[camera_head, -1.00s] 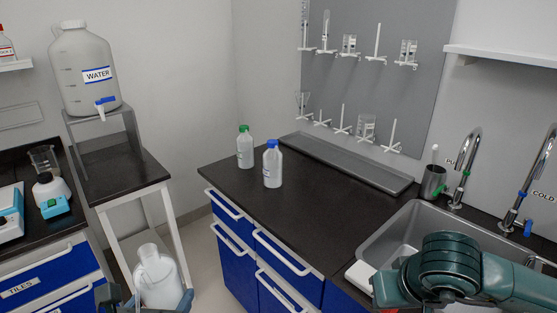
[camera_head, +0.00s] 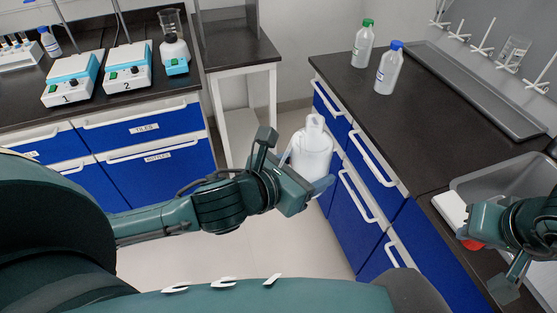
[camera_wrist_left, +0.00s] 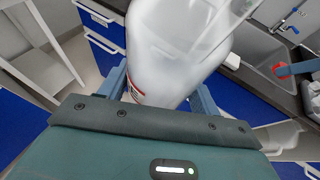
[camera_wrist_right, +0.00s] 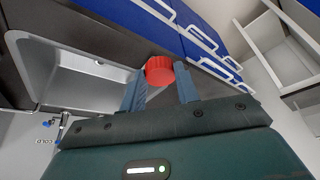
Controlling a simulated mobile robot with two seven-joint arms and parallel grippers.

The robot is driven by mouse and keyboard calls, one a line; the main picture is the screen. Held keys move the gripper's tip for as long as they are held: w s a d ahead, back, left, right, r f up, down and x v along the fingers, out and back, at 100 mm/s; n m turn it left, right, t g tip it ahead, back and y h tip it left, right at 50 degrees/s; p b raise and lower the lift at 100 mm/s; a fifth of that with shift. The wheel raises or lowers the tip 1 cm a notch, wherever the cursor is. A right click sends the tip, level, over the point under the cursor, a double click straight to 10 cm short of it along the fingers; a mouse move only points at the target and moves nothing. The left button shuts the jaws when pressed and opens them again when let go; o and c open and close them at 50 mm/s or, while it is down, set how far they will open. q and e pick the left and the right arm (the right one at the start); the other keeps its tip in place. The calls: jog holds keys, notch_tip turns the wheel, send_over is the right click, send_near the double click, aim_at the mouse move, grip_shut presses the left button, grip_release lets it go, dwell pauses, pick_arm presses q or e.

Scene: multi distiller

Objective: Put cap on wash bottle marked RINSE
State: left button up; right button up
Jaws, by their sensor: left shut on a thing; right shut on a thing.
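A white wash bottle (camera_head: 312,155) with a narrow open-looking neck is upright in my left gripper (camera_head: 308,186), held in the air between the counters. It fills the upper middle of the left wrist view (camera_wrist_left: 185,50), where a red-edged label shows; its text cannot be read. My left gripper is shut on the bottle's body. A red cap (camera_wrist_right: 159,70) sits between the fingers of my right gripper (camera_wrist_right: 160,88), which is shut on it. In the head view the cap (camera_head: 473,244) shows partly under the right gripper, over the sink counter's edge. Bottle and cap are well apart.
The right black counter (camera_head: 420,140) holds a green-capped bottle (camera_head: 363,44) and a blue-capped bottle (camera_head: 389,68). A sink (camera_wrist_right: 75,80) lies beside the right gripper. Two scale-like devices (camera_head: 128,68) stand on the left counter. The floor (camera_head: 250,265) below the bottle is clear.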

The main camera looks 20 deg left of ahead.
pick_arm(q)
jog(key=w+d+m+g+h, duration=0.1)
jog(key=d+m+g+h, duration=0.1)
jog(key=d, duration=0.4)
jog(key=shift+r+m+h, duration=0.3)
jog(key=shift+m+h, duration=0.4)
jog(key=shift+f, duration=0.1)
pick_arm(e)
jog(key=shift+a, duration=0.1)
jog(key=w+a+r+m+h, duration=0.1)
jog(key=w+a+r+m, duration=0.35)
jog(key=a+r, duration=0.8)
jog(key=s+a+r+m+h, duration=0.1)
jog(key=s+a+r, duration=0.1)
jog(key=a+r, duration=0.7)
jog(key=a, duration=0.3)
jog(key=shift+s, duration=0.25)
jog(key=shift+f, duration=1.9)
